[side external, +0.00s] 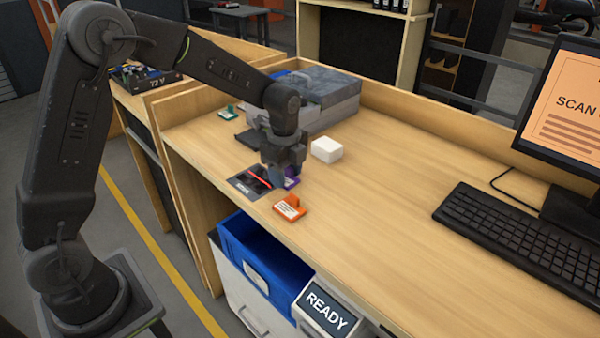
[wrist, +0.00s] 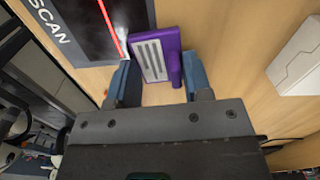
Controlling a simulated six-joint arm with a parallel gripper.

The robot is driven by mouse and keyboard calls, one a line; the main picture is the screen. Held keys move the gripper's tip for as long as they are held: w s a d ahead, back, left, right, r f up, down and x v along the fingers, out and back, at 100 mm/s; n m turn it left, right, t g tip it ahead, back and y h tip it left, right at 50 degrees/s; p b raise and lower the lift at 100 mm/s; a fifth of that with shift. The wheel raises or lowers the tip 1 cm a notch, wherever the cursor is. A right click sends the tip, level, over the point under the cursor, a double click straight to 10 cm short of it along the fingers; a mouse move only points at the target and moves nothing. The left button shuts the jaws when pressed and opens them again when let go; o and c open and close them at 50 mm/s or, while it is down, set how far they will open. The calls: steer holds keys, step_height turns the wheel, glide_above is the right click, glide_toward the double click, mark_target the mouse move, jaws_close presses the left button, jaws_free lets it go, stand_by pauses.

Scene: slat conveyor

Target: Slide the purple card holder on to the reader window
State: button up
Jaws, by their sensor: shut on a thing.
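The purple card holder (wrist: 152,58) lies on the wooden counter, with a pale striped face and a raised purple grip on its right. My gripper (wrist: 160,84) has its two blue fingers on either side of it, shut on it. In the side view, the purple card holder (side external: 292,183) is partly hidden behind my gripper (side external: 282,177). The reader window (wrist: 98,35) is a dark panel with a red line and the word SCAN. The holder's upper left corner is at the panel's edge; most of the holder is off it. The reader window (side external: 244,182) also shows in the side view.
An orange card holder (side external: 289,208) lies near the counter's front edge. A white box (side external: 326,149) stands behind my gripper; a green holder (side external: 228,112) lies farther back. A blue bin (side external: 237,234) and a READY display (side external: 328,310) are below the front edge. The counter toward the keyboard (side external: 505,238) is clear.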

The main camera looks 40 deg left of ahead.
mark_target(260, 180)
steer(key=shift+s+a, duration=1)
steer(key=shift+a, duration=0.2)
steer(key=shift+s+a, duration=0.95)
steer(key=shift+a, duration=0.25)
steer(key=o, duration=1)
steer(key=shift+c, duration=0.2)
steer(key=shift+r, duration=0.1)
step_height(260, 180, up, 14)
